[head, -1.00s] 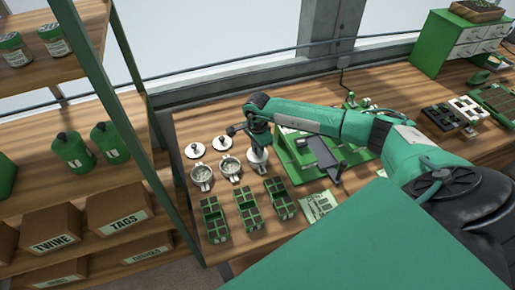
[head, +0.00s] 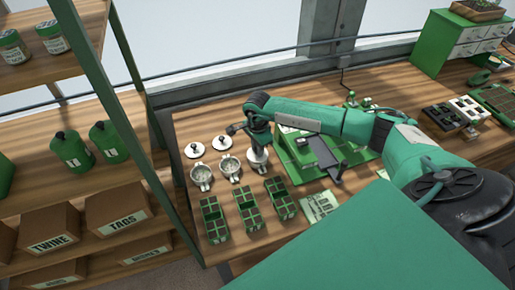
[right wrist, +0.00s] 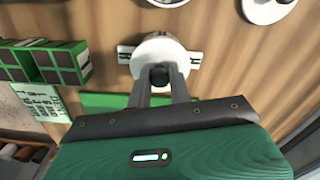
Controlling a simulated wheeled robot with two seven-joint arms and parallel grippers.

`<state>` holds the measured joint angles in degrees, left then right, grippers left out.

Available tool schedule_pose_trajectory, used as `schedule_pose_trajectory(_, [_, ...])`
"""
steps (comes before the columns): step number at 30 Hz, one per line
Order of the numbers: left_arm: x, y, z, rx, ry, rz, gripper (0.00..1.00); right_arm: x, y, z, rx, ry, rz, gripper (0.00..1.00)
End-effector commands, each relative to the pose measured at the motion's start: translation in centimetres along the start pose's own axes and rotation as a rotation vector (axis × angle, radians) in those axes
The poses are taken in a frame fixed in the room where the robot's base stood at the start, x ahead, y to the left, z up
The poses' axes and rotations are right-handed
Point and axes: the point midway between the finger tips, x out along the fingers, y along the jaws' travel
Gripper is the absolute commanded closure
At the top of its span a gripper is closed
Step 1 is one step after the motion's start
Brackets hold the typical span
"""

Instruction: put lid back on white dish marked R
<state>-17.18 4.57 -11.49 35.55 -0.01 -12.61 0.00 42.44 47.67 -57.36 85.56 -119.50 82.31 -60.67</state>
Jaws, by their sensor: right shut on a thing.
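My right gripper (head: 257,147) is shut on the dark knob of a white lid (head: 252,157). In the right wrist view the fingers (right wrist: 160,80) close around the knob, and the round lid (right wrist: 155,46) shows beyond them. A white dish (right wrist: 192,58) is directly beneath the lid, with its side handles sticking out. The lid covers the dish's opening, and I cannot tell whether it rests fully on the rim. No letter R is readable on the dish. My left gripper is in neither view.
Two open white dishes (head: 201,173) (head: 230,165) stand to the left, with two loose lids (head: 195,150) (head: 222,143) behind them. Several green seed trays (head: 247,212) lie in front. A green seeder (head: 296,150) stands close on the right. A shelf post (head: 115,105) rises at left.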

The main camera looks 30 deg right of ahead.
Motion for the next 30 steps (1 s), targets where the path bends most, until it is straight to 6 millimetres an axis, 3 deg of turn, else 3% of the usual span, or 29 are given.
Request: schedule_pose_trajectory(30, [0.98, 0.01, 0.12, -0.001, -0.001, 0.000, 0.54, 0.31, -0.04, -0.06, 0.000, 0.001, -0.001, 1.00])
